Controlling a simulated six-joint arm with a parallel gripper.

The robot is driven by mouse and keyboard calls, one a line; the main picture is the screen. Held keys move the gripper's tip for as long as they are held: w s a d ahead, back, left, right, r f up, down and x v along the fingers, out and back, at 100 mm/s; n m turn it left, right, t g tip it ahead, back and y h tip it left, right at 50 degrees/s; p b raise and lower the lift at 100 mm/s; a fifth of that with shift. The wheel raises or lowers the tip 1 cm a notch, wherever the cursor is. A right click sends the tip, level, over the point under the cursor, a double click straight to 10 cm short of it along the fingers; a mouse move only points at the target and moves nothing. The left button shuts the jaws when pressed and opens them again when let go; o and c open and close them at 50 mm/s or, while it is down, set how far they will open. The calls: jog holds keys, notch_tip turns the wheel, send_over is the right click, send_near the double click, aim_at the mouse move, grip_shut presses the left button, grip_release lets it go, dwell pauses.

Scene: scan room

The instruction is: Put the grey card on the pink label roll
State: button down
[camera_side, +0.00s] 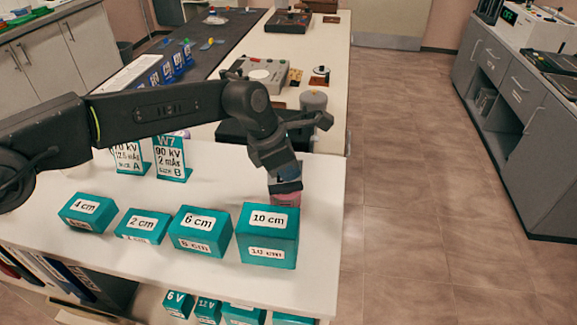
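My gripper (284,172) points down near the right edge of the white tabletop, behind the teal 10 cm block. A small pink thing (286,198), which looks like the pink label roll, sits directly below its fingertips. Its lower part is partly hidden behind the 10 cm block. A blue-grey patch shows at the fingertips, and I cannot tell whether it is the grey card or part of the gripper. The grey card cannot be clearly made out anywhere else. Whether the fingers are open or shut is too small to see.
Teal blocks marked 4 cm (87,211), 2 cm (143,225), 6 cm (200,231) and 10 cm (267,235) line the front of the white table (313,270). Teal-based sign stands (172,158) stand behind. The table's right edge drops to the floor.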

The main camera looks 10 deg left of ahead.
jog(key=c, duration=1.3)
grip_release()
jog(key=shift+c, duration=0.2)
jog(key=v, duration=1.3)
jog(key=s+a+r+m+t, duration=0.1)
jog(key=s+a+r+m, duration=0.15)
jog(key=a, duration=0.25)
jog(key=s+a+r+m, duration=0.1)
jog(key=a+r+m, duration=0.25)
jog(key=a, duration=0.25)
jog(key=s+a+r+m+t+y, duration=0.1)
jog(key=s+a+r+m+y, duration=0.1)
jog(key=s+a+m, duration=0.55)
jog(key=s+a+f+m+t+y, duration=0.1)
jog(key=s+a+f+m, duration=0.3)
jog(key=s, duration=0.5)
jog(key=s+a+f+m+y, duration=0.1)
jog(key=s+a+f+m, duration=0.3)
jog(key=s+a, duration=0.5)
jog(key=shift+m+t, duration=0.4)
jog(key=shift+m, duration=0.05)
jog(key=shift+a, duration=0.1)
